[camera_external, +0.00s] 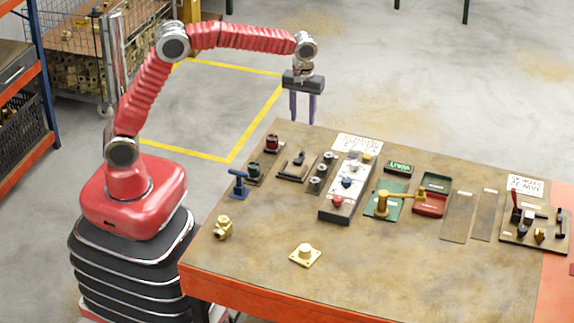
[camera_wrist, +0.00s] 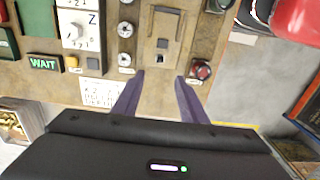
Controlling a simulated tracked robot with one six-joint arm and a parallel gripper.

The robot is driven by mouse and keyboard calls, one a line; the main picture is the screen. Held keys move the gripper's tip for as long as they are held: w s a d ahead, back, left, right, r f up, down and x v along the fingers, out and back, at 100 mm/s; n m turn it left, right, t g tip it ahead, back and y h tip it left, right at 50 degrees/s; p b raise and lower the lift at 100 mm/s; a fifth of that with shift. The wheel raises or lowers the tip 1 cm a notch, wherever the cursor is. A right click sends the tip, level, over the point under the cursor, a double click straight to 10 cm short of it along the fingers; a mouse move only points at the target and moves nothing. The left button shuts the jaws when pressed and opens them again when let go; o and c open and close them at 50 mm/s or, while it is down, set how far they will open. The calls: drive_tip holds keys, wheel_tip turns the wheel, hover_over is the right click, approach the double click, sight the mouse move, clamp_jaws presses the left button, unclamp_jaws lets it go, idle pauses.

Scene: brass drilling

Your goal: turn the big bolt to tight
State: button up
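My gripper (camera_external: 302,119) is open and empty, held above the far left edge of the table, fingers pointing down. In the wrist view its two purple fingers (camera_wrist: 159,80) stand apart, with a brown slide-switch plate (camera_wrist: 161,78) seen between them. No part is clearly marked as the big bolt. A brass piece on a square flange (camera_external: 305,252) sits near the table's front edge, and a brass post with a sideways arm (camera_external: 382,204) stands on a green plate. I cannot tell which is the bolt. Both are well away from my gripper.
The table (camera_external: 440,270) also carries a blue-handled tap (camera_external: 239,184), a brass fitting (camera_external: 223,229), a red knob (camera_external: 272,143), a white control panel (camera_wrist: 75,22), a lit WAIT sign (camera_wrist: 45,63) and a red box (camera_external: 430,203). The table's front right is clear.

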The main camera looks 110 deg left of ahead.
sight(302, 154)
drive_tip(key=shift+f, duration=0.15)
wheel_tip(302, 154, down, 14)
drive_tip(key=shift+r, duration=0.2)
idle(0.4)
drive_tip(key=shift+c, duration=0.3)
clamp_jaws()
